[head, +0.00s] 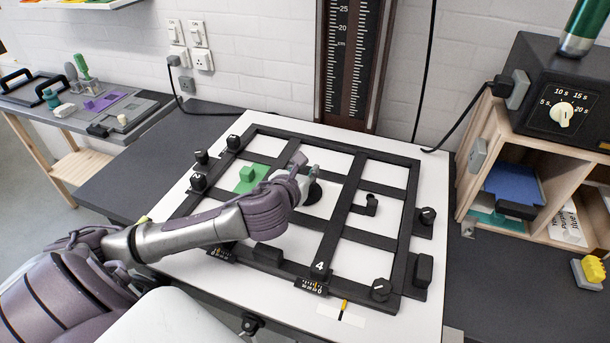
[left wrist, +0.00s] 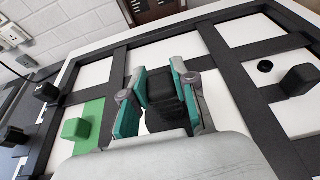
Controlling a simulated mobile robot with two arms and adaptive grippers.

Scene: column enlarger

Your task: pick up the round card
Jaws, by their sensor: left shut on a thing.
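The round card (head: 312,198) is a black disc over a white middle cell of the black frame, partly hidden by my left gripper (head: 306,170). In the left wrist view its black block-shaped handle (left wrist: 164,92) stands between the teal finger pads of my left gripper (left wrist: 160,88). The gripper is shut on this handle. The disc below is mostly hidden there, and I cannot tell whether it touches the board. My right gripper is not in view.
A green card with a block handle (head: 247,174) lies in the cell to the left. A black L-shaped piece (head: 367,205) lies to the right. The black frame (head: 397,240) carries several knobs. A wooden shelf with a timer (head: 565,112) stands at the right.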

